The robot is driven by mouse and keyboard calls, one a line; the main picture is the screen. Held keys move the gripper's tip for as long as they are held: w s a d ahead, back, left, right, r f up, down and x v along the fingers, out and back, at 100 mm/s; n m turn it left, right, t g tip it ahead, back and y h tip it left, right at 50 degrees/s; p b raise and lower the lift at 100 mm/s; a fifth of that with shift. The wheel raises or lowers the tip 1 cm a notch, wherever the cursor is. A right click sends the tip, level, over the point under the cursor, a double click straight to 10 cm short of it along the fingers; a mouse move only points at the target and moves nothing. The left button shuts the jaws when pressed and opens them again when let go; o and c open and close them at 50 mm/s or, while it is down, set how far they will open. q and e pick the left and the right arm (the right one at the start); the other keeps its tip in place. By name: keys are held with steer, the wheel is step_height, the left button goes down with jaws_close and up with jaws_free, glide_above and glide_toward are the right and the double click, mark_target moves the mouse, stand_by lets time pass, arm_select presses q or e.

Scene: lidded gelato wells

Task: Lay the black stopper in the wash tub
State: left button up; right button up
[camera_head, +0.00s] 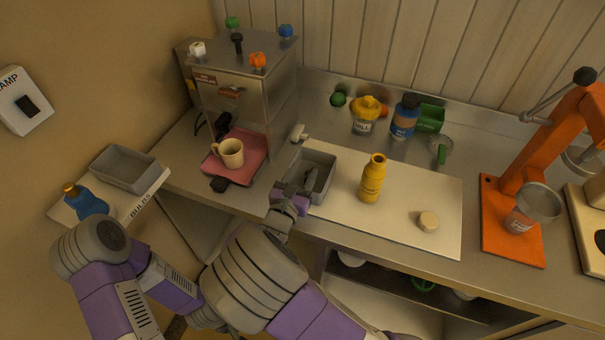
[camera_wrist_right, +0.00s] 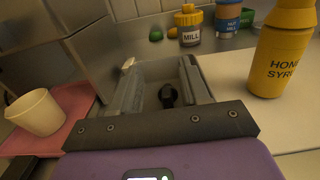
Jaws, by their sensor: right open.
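A grey open-topped tub (camera_head: 322,158) stands on the counter, at the left end of a white board. It also shows in the right wrist view (camera_wrist_right: 153,70). A small black piece, seemingly the black stopper (camera_wrist_right: 168,96), lies inside this tub, between my fingers in that view and apart from both. My right gripper (camera_head: 301,183) reaches over the tub's near side, fingers spread. In the wrist view its fingers (camera_wrist_right: 157,80) are open and empty. The gripper partly hides the tub's inside in the head view. My left gripper is not in view.
A yellow syrup bottle (camera_head: 372,180) stands close right of the tub. A cream mug (camera_head: 231,152) on a pink mat (camera_head: 246,168) is to its left, before a metal cabinet (camera_head: 236,85) with coloured knobs. Another grey tub (camera_head: 122,168) sits on a side shelf.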

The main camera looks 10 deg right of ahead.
steer(key=shift+p+v, duration=0.3)
steer(key=shift+v, duration=1)
steer(key=shift+s+a, duration=0.1)
